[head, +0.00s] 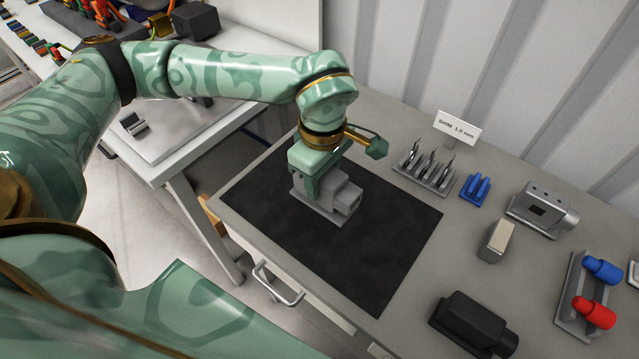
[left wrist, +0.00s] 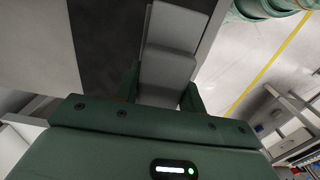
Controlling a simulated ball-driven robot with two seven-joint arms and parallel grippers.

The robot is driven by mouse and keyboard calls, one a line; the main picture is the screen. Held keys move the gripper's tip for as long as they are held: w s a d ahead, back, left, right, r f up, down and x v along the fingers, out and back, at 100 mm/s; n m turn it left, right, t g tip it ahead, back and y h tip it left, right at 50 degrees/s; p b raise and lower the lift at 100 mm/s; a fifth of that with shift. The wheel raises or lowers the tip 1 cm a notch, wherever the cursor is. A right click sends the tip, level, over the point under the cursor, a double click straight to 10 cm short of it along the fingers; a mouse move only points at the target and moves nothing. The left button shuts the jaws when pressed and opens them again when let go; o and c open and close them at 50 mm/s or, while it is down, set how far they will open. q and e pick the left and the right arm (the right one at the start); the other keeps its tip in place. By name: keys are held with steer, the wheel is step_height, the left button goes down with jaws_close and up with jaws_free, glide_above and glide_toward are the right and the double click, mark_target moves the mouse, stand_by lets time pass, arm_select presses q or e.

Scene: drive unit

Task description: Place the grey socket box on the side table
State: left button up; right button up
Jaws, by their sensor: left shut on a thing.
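My left gripper (head: 313,190) points down over the black mat and is shut on a grey stepped box (head: 342,197) with a flat base plate, which I take to be the grey socket box. In the left wrist view the box (left wrist: 168,68) sits between the two fingers of the left gripper (left wrist: 160,92). The gripper hides part of the box in the head view. I cannot tell whether its base touches the mat. A white table (head: 190,140), likely the side table, stands to the left. My right gripper is not in view.
The black mat (head: 385,235) lies on a grey bench. Right of it are a bit rack (head: 425,172), a blue holder (head: 474,190), a grey motor-like unit (head: 545,212), a small block (head: 496,241) and a dark unit (head: 470,325). A small clip (head: 133,123) lies on the white table.

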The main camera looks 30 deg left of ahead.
arm_select(q)
steer(key=w+a+f+b, duration=0.1)
steer(key=w+f, duration=0.1)
steer(key=f, duration=0.1)
steer(key=w+a+f+b, duration=0.1)
steer(key=w+a+f, duration=0.1)
steer(key=f, duration=0.2)
steer(key=w+a+f+b, duration=0.1)
steer(key=w+a+f, duration=0.1)
steer(key=f, duration=0.1)
steer(key=shift+f, duration=0.2)
steer(key=shift+d, duration=0.1)
steer(key=o, duration=1.1)
steer(key=shift+f, duration=0.1)
